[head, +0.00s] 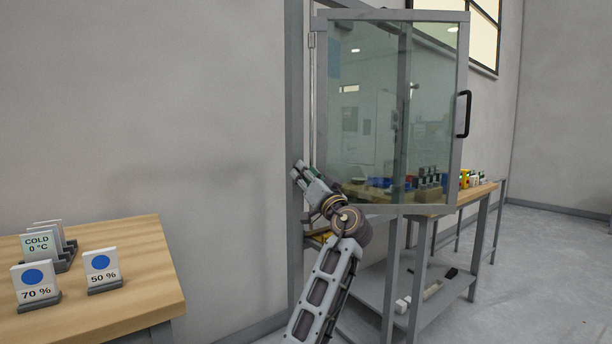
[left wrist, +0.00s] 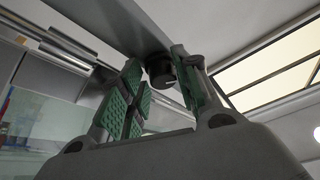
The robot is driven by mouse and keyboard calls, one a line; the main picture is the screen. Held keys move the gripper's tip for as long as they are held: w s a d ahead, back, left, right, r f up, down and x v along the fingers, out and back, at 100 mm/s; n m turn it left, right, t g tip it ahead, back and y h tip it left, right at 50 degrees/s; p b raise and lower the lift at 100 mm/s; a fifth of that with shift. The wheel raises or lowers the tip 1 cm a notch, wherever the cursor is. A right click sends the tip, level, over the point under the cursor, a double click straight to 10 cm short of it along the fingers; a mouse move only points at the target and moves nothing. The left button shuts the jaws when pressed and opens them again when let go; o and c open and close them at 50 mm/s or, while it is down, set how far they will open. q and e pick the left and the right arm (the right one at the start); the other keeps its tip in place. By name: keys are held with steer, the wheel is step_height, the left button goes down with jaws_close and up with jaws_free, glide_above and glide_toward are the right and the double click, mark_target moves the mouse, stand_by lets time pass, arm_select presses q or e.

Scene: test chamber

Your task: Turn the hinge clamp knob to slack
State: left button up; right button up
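The hinge clamp knob (left wrist: 161,73) is a dark, round piece under a grey beam in the left wrist view. It lies between the fingertips of my left gripper (left wrist: 158,75), close to the right finger, with a small gap showing at the left finger. The fingers have green ribbed pads and are apart. In the head view my left gripper (head: 298,168) is at the grey post on the hinge side of the glass door (head: 364,110); the knob is hidden there. My right gripper is in neither view.
The door has a black handle (head: 463,114) on its right edge. Behind it stands a workbench (head: 465,197) with small coloured items and a lower shelf. A wooden table (head: 130,255) with sign cards, among them a 50 % card (head: 102,267), stands at the left.

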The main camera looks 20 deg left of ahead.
arm_select(q)
steer(key=shift+s+r, duration=0.1)
steer(key=shift+r, duration=0.05)
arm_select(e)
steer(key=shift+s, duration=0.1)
arm_select(q)
steer(key=shift+d, duration=0.1)
steer(key=v, duration=1.1)
steer(key=shift+s+d+f, duration=0.2)
steer(key=shift+s+f, duration=0.05)
steer(key=shift+s, duration=0.05)
steer(key=shift+r, duration=0.1)
step_height(320, 180, up, 9)
steer(key=p, duration=0.9)
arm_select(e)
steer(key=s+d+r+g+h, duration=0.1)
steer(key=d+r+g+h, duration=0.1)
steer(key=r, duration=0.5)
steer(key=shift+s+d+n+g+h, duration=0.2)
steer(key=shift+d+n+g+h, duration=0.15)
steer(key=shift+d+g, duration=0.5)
arm_select(q)
steer(key=shift+r+p, duration=0.55)
steer(key=shift+p, duration=0.05)
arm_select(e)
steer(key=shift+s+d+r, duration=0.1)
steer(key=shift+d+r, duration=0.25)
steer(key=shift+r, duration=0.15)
